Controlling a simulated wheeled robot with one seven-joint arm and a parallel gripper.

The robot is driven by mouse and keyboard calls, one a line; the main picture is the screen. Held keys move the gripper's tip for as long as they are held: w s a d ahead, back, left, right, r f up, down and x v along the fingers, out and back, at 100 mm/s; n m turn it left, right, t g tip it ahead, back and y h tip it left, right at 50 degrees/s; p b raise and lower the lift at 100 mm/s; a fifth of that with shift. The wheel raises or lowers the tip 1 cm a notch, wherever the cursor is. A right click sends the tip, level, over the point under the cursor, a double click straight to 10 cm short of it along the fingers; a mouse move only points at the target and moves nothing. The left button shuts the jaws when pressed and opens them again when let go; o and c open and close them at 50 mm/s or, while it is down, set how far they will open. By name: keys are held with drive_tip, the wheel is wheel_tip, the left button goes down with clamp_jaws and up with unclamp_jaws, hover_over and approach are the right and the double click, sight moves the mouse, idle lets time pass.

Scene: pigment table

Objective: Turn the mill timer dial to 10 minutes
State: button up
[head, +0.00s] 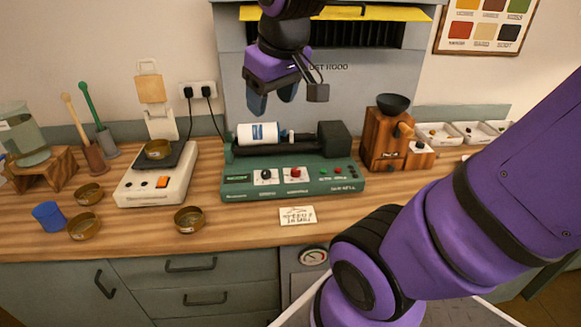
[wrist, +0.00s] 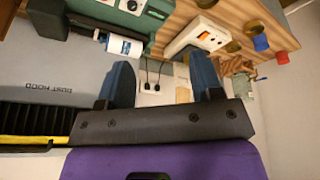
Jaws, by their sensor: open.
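The green jar mill (head: 235,189) stands mid-counter in the head view, with a white jar (head: 258,134) lying on its rollers. Its front panel carries a black-and-white dial (head: 265,177) and a red dial (head: 295,174). The labels and pointer settings are too small to read, so I cannot tell which dial is the timer. My gripper (head: 272,98) is open and empty, above and behind the mill's rollers, apart from both dials. In the wrist view my gripper (wrist: 161,70) shows two spread blue fingers; part of the mill (wrist: 112,14) and the jar (wrist: 120,46) show at the top.
A white scale (head: 145,192) with a brass dish stands left of the mill. Another brass dish (head: 189,218) and a paper card (head: 298,215) lie in front. A wooden grinder (head: 381,150) stands to the right. The dust hood (head: 235,70) rises behind my gripper.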

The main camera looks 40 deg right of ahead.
drive_tip(key=w+d+f+g, duration=0.1)
drive_tip(key=w+d+f, duration=0.35)
drive_tip(key=w, duration=0.25)
drive_tip(key=n+g, duration=0.1)
drive_tip(key=g, duration=0.2)
hover_over(296, 170)
wheel_tip(296, 170, down, 18)
drive_tip(key=shift+y, duration=0.3)
wheel_tip(296, 170, down, 11)
drive_tip(key=shift+w+d+r, duration=0.1)
drive_tip(key=c, duration=0.9)
